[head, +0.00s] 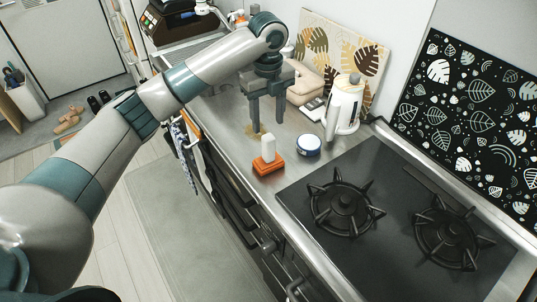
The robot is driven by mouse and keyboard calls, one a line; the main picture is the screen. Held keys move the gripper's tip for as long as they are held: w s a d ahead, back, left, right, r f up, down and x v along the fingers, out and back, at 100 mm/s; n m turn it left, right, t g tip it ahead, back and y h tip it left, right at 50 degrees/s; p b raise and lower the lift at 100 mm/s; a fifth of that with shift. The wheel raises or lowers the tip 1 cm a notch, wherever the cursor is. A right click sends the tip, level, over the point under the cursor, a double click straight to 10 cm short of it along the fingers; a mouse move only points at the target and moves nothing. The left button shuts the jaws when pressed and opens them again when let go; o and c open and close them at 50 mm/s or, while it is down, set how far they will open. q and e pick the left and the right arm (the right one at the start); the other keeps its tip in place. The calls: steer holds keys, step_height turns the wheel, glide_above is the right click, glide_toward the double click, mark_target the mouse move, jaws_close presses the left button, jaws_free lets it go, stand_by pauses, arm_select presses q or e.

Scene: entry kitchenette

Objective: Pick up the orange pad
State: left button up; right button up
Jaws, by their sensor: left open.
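The orange pad (267,166) lies on the steel counter near its front edge, left of the stove. My right gripper is not in view.
A round blue and white tin (307,145) sits just right of the pad. A white kettle (344,104) stands behind it. The black gas stove (390,215) fills the right. A patterned board (340,52) leans at the back wall.

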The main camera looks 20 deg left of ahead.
mark_target(268, 136)
arm_select(q)
step_height(268, 136, down, 7)
steer(key=shift+r+p, duration=0.15)
steer(key=shift+p, duration=0.85)
steer(key=shift+f, duration=0.35)
steer(key=shift+f+p, duration=0.55)
steer(key=shift+p, duration=0.1)
step_height(268, 136, down, 3)
steer(key=shift+r+p, duration=0.1)
steer(key=shift+p, duration=0.7)
steer(key=shift+f, duration=0.65)
